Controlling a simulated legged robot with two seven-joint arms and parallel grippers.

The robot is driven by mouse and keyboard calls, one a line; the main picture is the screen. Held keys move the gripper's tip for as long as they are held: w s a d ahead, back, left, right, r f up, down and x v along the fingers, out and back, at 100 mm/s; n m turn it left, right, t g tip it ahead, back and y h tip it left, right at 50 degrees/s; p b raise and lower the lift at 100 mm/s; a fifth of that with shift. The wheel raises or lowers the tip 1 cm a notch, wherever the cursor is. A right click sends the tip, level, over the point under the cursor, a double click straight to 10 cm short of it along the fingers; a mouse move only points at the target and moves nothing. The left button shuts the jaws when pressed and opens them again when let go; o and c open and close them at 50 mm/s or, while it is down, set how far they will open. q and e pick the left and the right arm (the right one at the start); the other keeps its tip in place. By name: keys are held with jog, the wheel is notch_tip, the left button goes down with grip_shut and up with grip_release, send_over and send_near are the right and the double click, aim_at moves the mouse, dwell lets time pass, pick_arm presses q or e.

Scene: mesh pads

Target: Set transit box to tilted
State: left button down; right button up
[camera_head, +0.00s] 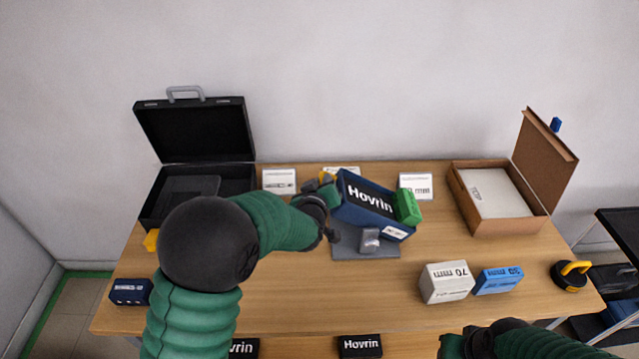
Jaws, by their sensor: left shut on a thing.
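A dark blue box marked Hovrin (367,197) is in the middle of the table, tilted with its right end lower. I take it to be the transit box. A green block (407,207) is at its right end. My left gripper (328,196) is at the box's left end, shut on it; the fingertips are partly hidden. A grey pad (350,252) lies below the box, with a small grey fixture (370,239) on it. I cannot tell whether the box touches the pad. My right gripper (462,345) is at the bottom edge, away from the box, its fingers unclear.
An open black case (195,135) stands at the back left, an open brown carton (545,165) at the right. A white 70 mm box (446,282), a blue box (498,280) and a black-yellow item (570,275) stand front right.

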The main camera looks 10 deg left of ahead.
pick_arm(q)
jog(key=shift+d, duration=0.4)
jog(key=c, duration=1.5)
grip_release()
jog(key=shift+o, duration=0.7)
jog(key=shift+w+d, duration=0.1)
jog(key=shift+s+r, duration=0.15)
jog(key=shift+s, duration=0.15)
jog(key=v, duration=1.6)
